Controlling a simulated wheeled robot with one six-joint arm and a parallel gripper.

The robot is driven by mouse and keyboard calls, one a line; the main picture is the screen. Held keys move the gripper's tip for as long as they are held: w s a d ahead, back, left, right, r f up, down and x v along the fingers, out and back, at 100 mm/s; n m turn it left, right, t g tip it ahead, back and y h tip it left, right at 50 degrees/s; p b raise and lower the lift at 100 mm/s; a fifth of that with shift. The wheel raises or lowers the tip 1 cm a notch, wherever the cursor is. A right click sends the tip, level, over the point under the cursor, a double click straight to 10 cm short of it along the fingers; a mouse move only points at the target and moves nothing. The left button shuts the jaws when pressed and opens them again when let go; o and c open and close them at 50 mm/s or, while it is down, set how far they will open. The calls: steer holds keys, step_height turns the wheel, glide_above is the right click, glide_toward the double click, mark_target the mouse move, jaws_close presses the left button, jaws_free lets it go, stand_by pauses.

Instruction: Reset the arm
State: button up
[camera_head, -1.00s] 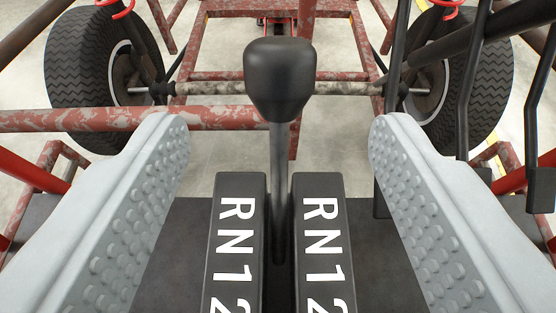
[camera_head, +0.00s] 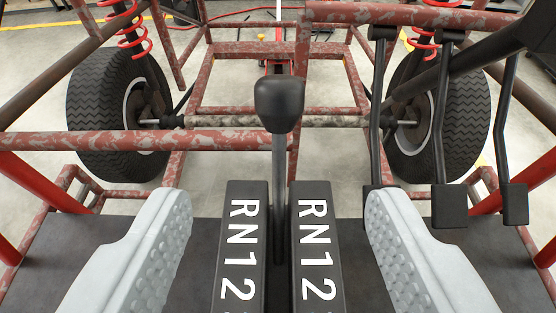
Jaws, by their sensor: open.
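My gripper (camera_head: 278,212) is open, with one grey, studded finger at the left and the other at the right of the picture. Between the fingers, and apart from both, stands a gear lever with a black knob (camera_head: 279,103) on a thin upright shaft. The shaft comes up from the slot between two black blocks marked "RN12", the left block (camera_head: 233,270) and the right block (camera_head: 323,270). The lever looks upright. Nothing is held in the gripper.
The kart's worn red tube frame (camera_head: 225,140) crosses in front. Black pedals (camera_head: 450,207) hang at the right, close beyond the right finger. A left wheel (camera_head: 120,115) and a right wheel (camera_head: 438,115) stand farther ahead. A dark floor plate (camera_head: 190,245) lies below.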

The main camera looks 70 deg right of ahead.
steer(key=s+d+r+n+t+y, duration=0.3)
steer(key=s+r+n+y, duration=0.1)
steer(key=s+r, duration=0.7)
steer(key=s+d+r+n+t+y, duration=0.2)
steer(key=s+d+r+n+y, duration=0.15)
steer(key=s+r, duration=0.75)
steer(key=s+d+f+n+t+y, duration=0.1)
steer(key=s+n+t, duration=0.1)
steer(key=s, duration=1.3)
steer(key=s+d+f+n+t+y, duration=0.1)
steer(key=s+f+n+t+y, duration=0.1)
steer(key=s, duration=1.3)
steer(key=s+d+f+n+t+y, duration=0.1)
steer(key=s+n+t+y, duration=0.1)
steer(key=s, duration=1.3)
steer(key=shift+f+n+t, duration=0.4)
steer(key=shift+n+t, duration=0.05)
steer(key=shift+t, duration=0.65)
